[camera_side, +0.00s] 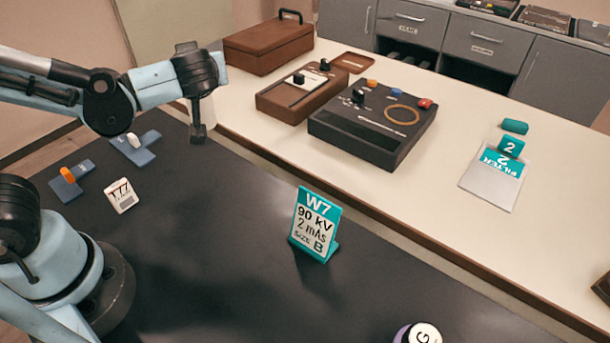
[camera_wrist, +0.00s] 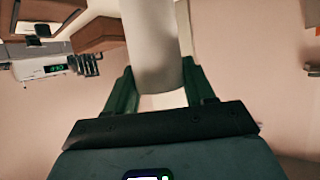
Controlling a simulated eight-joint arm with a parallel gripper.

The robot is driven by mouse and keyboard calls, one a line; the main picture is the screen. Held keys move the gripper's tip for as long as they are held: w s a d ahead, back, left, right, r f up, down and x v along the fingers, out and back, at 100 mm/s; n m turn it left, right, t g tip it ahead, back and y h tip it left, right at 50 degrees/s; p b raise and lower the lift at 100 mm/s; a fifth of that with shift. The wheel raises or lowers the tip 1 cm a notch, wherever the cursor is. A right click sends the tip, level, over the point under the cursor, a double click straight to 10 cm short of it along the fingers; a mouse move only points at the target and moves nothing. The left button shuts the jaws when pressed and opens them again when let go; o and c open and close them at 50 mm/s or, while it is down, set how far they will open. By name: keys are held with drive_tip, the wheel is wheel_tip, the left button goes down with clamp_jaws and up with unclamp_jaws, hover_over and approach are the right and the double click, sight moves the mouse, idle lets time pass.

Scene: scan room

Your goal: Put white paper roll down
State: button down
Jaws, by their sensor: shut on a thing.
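The white paper roll (camera_wrist: 152,45) is a pale cylinder between my gripper's two dark green fingers (camera_wrist: 160,85) in the wrist view. My gripper is shut on it, and the roll's far end runs out of the top of that view. In the side view my gripper (camera_side: 198,132) is raised at the upper left, above the far edge of the dark table. There the roll (camera_side: 209,112) shows as a pale shape beside and behind the dark finger, mostly hidden by it. It is held in the air, apart from the table.
The dark table (camera_side: 220,270) has a teal W7 sign (camera_side: 316,225), a T77 tag (camera_side: 121,195), blue holders with an orange peg (camera_side: 68,175) and a white peg (camera_side: 134,141), and a round G-marked piece (camera_side: 422,333). A black console (camera_side: 372,125) stands on the pale counter.

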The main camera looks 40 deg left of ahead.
drive_tip(key=shift+w+d+r+m+t+h, duration=1.7)
drive_tip(key=shift+d+m+t+h, duration=1.6)
drive_tip(key=shift+m+h, duration=2.45)
drive_tip(key=s+d+f+m+g+h, duration=0.2)
drive_tip(key=s+d+f+m+h, duration=0.2)
drive_tip(key=d+m+h, duration=0.15)
drive_tip(key=s+d+f+m+g+h, duration=0.2)
drive_tip(key=s+d+f+m+h, duration=0.2)
drive_tip(key=d, duration=0.2)
drive_tip(key=s+d+r+m+g+h, duration=0.35)
drive_tip(key=s+d+m+g, duration=0.55)
drive_tip(key=s+m+g, duration=0.3)
wheel_tip(320, 180, down, 7)
drive_tip(key=y, duration=0.1)
drive_tip(key=shift+s+a+g, duration=0.2)
drive_tip(key=shift+g, duration=0.1)
